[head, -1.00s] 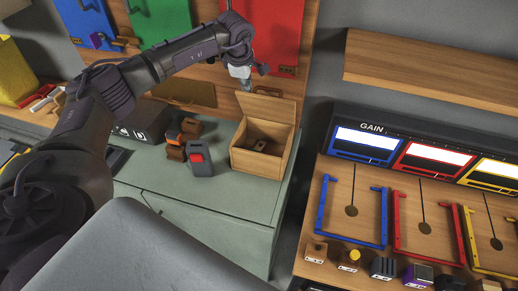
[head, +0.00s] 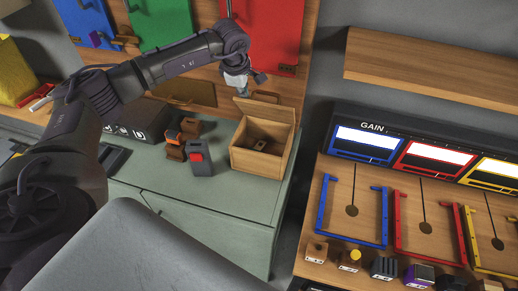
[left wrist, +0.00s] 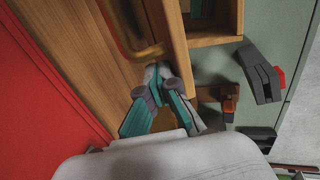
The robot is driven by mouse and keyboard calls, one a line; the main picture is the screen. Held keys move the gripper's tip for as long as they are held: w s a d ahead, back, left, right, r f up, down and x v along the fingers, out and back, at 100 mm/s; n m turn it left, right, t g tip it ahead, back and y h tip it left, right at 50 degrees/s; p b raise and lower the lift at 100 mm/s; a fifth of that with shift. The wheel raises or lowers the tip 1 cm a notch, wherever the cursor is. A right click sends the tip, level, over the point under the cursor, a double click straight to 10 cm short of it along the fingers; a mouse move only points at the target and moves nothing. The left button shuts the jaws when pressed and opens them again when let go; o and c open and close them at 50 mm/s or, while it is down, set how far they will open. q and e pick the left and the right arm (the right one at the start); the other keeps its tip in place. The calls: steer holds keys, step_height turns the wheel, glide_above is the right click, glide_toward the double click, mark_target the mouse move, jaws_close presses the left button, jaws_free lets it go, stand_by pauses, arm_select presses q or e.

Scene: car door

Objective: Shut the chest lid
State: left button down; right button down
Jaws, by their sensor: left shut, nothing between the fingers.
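My left gripper (head: 260,78) is shut and empty, just above and behind the lid's top edge. In the left wrist view its fingertips (left wrist: 160,72) are together beside the lid, on the wall side; I cannot tell whether they touch it. My right gripper is not in view.
A grey device with a red button (head: 199,157) and a brown-orange item (head: 176,146) stand left of the chest. A brass handle (left wrist: 128,35) is on the backboard close to my left fingers. A workbench with coloured frames (head: 352,210) lies to the right.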

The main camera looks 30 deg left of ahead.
arm_select(q)
steer(key=shift+s+f, duration=0.1)
steer(key=shift+s, duration=0.15)
steer(key=shift+s+d+f+b, duration=0.2)
steer(key=shift+s+f+b, duration=0.25)
steer(key=shift+s, duration=0.25)
steer(key=shift+s+d+f+b, duration=0.2)
steer(key=shift+s+f+b, duration=0.1)
steer(key=shift+s+f, duration=0.3)
steer(key=shift+s, duration=0.1)
steer(key=shift+s+d+f+b, duration=0.25)
steer(key=shift+s+f+b, duration=0.8)
steer(key=shift+f+b, duration=0.2)
steer(key=shift+s+d+f+b, duration=0.1)
steer(key=shift+s+f+b, duration=0.25)
steer(key=shift+f+b, duration=0.4)
steer(key=shift+s+d+f+b, duration=0.1)
steer(key=shift+s+f+b, duration=0.25)
steer(key=shift+f+b, duration=0.4)
steer(key=shift+f, duration=0.1)
